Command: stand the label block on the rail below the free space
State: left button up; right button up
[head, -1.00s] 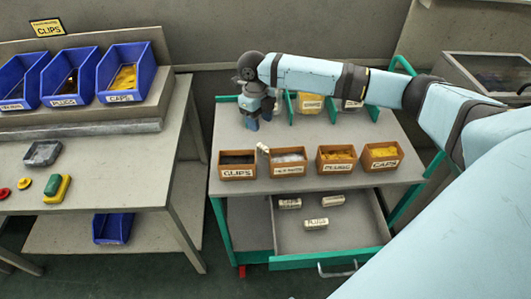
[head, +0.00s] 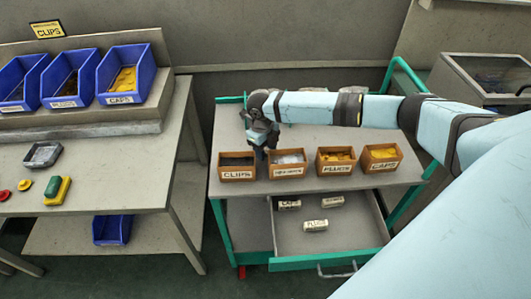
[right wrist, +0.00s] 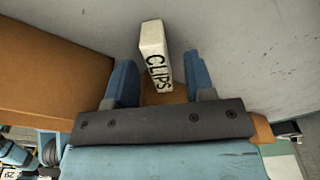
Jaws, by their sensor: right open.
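The white label block (right wrist: 155,52) reading CLIPS shows in the right wrist view, between the fingers of my right gripper (right wrist: 160,78). The blue fingers are open, with a gap on each side of the block. In the head view my right gripper (head: 262,146) points down at the back of the small orange-brown boxes, near the CLIPS box (head: 237,175), and hides the block there. A grey rail (head: 80,122) runs below the blue bins on the left bench; no clear free space shows among the visible bins. My left gripper is not in view.
Blue bins (head: 122,85) stand on the left bench under a yellow CLIPS sign (head: 47,29). The cart's open drawer (head: 345,240) holds several label blocks, including a PLUGS block (head: 315,225). A gap separates bench and cart.

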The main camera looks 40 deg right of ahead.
grip_shut()
jog(key=shift+r, duration=0.1)
notch_tip(320, 180, up, 20)
dwell(0.6)
